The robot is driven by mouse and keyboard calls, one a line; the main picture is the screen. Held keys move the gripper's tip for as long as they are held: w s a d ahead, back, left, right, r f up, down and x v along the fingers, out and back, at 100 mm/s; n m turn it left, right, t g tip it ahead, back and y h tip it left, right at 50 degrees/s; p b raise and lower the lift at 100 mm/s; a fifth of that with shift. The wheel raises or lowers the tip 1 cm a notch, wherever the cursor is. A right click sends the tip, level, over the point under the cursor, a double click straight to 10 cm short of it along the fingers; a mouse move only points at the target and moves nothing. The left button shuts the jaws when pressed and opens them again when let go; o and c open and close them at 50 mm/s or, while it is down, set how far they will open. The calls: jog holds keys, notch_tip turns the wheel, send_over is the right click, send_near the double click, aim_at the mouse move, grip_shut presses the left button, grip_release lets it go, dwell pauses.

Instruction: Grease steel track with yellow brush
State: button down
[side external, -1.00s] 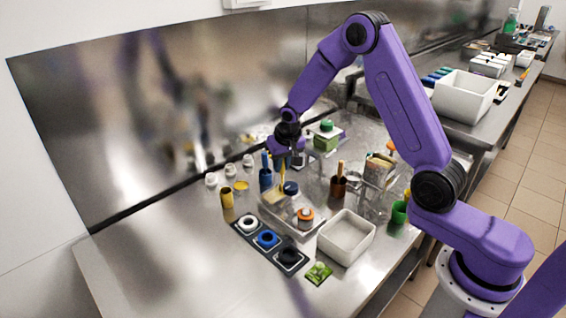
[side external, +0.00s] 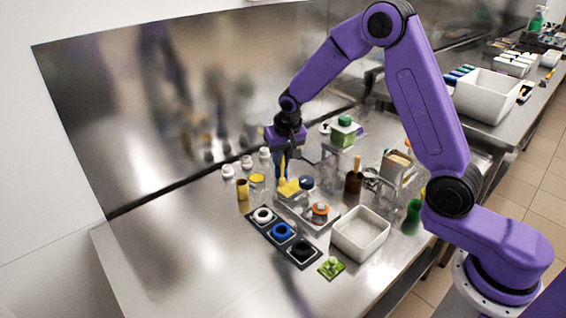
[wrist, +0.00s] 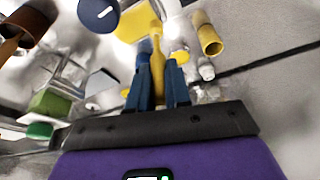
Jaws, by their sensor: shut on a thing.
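My gripper (side external: 283,155) points down over the left-back part of the bench. It is shut on the handle of a yellow brush (side external: 288,184), whose wide head hangs below the fingers. In the wrist view the yellow handle (wrist: 157,60) sits between my dark blue fingers (wrist: 158,88). The brush head is beside a dark blue knob or cap (side external: 306,183), at the back-left end of a shallow steel piece (side external: 324,224) that looks like the track. I cannot tell whether the bristles touch the steel. An orange-ringed part (side external: 320,209) stands at its front.
A yellow cup (side external: 242,189) and several white-capped bottles stand left. A dark holder strip (side external: 283,238) with white, blue and black rings lies in front. A white bin (side external: 360,234), brown cup (side external: 353,183), green cup (side external: 413,217) and green-lidded container (side external: 342,132) stand right. The front-left bench is clear.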

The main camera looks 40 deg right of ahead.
jog(key=shift+r, duration=2.45)
